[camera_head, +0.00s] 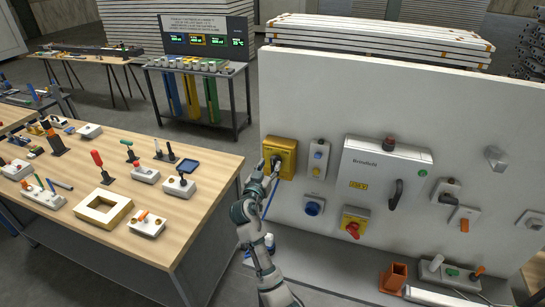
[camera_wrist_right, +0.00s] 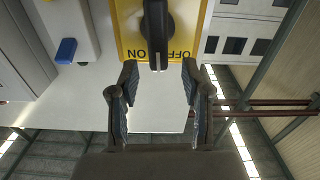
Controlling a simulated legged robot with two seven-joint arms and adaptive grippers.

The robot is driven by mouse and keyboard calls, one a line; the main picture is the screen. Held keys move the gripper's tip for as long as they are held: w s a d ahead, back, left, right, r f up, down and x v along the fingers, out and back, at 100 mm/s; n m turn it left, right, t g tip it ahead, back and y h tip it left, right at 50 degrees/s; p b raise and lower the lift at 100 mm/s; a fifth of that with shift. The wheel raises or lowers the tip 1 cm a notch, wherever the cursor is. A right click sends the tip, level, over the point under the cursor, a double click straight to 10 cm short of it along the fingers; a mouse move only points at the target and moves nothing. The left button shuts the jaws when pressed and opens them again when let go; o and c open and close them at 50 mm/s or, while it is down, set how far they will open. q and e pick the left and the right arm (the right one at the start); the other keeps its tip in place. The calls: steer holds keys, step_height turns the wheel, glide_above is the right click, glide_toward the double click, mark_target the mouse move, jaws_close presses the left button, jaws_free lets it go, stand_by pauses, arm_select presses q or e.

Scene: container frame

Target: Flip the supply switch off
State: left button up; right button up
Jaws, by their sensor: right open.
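The supply switch appears to be the yellow box (camera_head: 287,146) with a black rotary knob, mounted at the left end of the white panel. In the right wrist view the yellow plate (camera_wrist_right: 125,18) shows OFF and ON lettering upside down, with the black knob (camera_wrist_right: 157,28) between the words. My right gripper (camera_head: 270,166) is at the front of this box and partly covers it. In the right wrist view the gripper (camera_wrist_right: 160,74) is open, its fingertips on either side of the knob's lower end with gaps. Contact cannot be seen. My left gripper is out of view.
The white panel (camera_head: 390,90) also carries a grey box with a black handle (camera_head: 396,193), a blue round socket (camera_head: 313,207) and a red-on-yellow switch (camera_head: 354,222). A wooden table (camera_head: 75,215) with several small devices stands to the left.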

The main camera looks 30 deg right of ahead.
mark_target(272, 161)
steer(key=x, duration=0.4)
steer(key=shift+p, duration=0.35)
steer(key=shift+f, duration=0.1)
jaws_close()
steer(key=n, duration=0.4)
steer(key=shift+w+a, duration=0.3)
steer(key=shift+w, duration=0.05)
steer(key=shift+w+a+f+n+p, duration=0.15)
steer(key=shift+n+p, duration=0.05)
steer(key=shift+n, duration=0.85)
steer(key=shift+w+a+f+n+p, duration=0.1)
steer(key=shift+a+n+p, duration=0.05)
steer(key=shift+n, duration=0.9)
